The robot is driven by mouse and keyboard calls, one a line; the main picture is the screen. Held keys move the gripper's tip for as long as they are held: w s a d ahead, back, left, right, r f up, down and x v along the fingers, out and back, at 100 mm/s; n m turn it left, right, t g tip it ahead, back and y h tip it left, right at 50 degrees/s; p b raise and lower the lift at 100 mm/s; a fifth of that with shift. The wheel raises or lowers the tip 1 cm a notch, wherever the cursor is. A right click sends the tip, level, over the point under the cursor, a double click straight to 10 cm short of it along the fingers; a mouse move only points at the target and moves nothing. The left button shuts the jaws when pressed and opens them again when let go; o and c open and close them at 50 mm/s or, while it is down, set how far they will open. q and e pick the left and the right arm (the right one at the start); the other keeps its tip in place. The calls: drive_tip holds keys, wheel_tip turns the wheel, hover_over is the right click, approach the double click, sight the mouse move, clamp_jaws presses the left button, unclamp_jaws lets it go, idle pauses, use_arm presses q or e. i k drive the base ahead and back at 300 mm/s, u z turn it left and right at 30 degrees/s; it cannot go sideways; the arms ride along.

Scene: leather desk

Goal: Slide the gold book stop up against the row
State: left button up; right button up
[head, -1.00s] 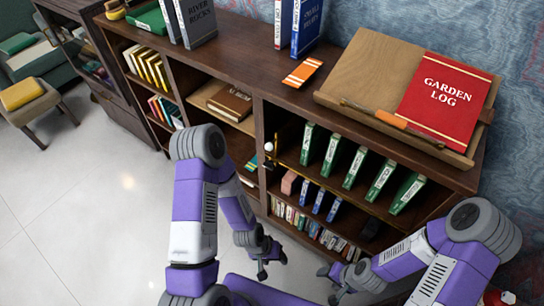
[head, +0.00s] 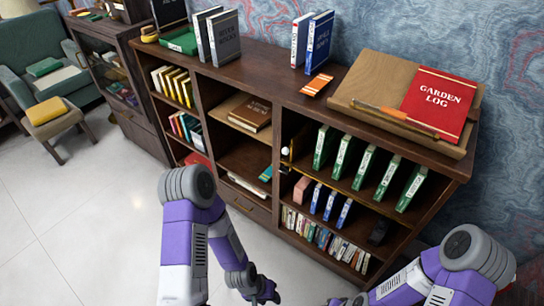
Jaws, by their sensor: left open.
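Several green books (head: 359,166) stand spaced apart and leaning in the upper compartment of the right bookcase section. A small gold upright piece (head: 291,149), which looks like the book stop, is at the left end of that compartment, apart from the nearest green book. It is too small to make out fully. My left gripper (head: 266,293) is open and empty at the bottom of the head view, in front of and below the shelves. My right gripper (head: 346,301) is at the bottom edge, mostly cut off, so its jaws cannot be read.
The wooden bookcase (head: 262,87) has blue books (head: 330,205) and a pink block (head: 302,190) on a lower shelf. A slanted stand (head: 370,85) holds a red Garden Log book (head: 438,103) on top. An orange striped card (head: 317,84) lies nearby.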

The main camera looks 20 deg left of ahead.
sight(298, 142)
drive_tip(key=u, duration=1.25)
drive_tip(key=i, duration=0.95)
drive_tip(key=z, duration=0.3)
